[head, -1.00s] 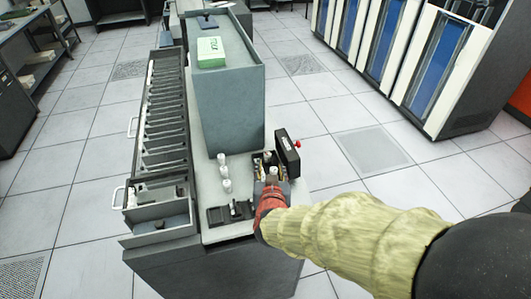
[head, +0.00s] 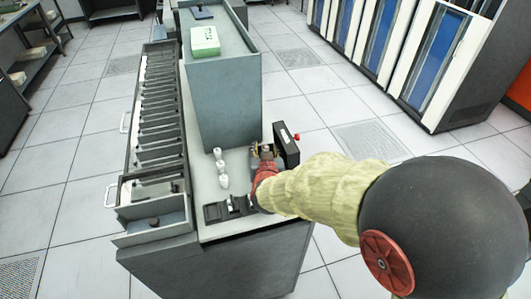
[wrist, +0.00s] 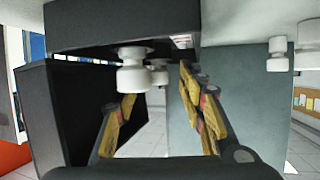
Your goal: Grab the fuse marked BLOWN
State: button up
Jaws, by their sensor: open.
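My gripper (head: 263,163) is open at the black fuse box (head: 287,145) with the raised lid and red knob, at the right of the worktop. In the wrist view, which looks upside down, a white fuse (wrist: 132,75) hangs from the dark box body between the spread yellow fingers (wrist: 158,88), nearer the left one. Another white fuse (wrist: 160,73) is just behind it. I cannot see firm contact. Several white fuses (head: 222,167) stand loose on the worktop, left of my gripper. No BLOWN mark is legible on any fuse.
A black holder (head: 230,207) lies at the worktop's front. A tall grey cabinet (head: 222,100) stands behind the fuses, with a green box (head: 205,41) on top. An open card drawer (head: 160,120) runs along the left. Floor at the right is clear.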

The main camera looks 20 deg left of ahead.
grip_shut()
dwell(0.5)
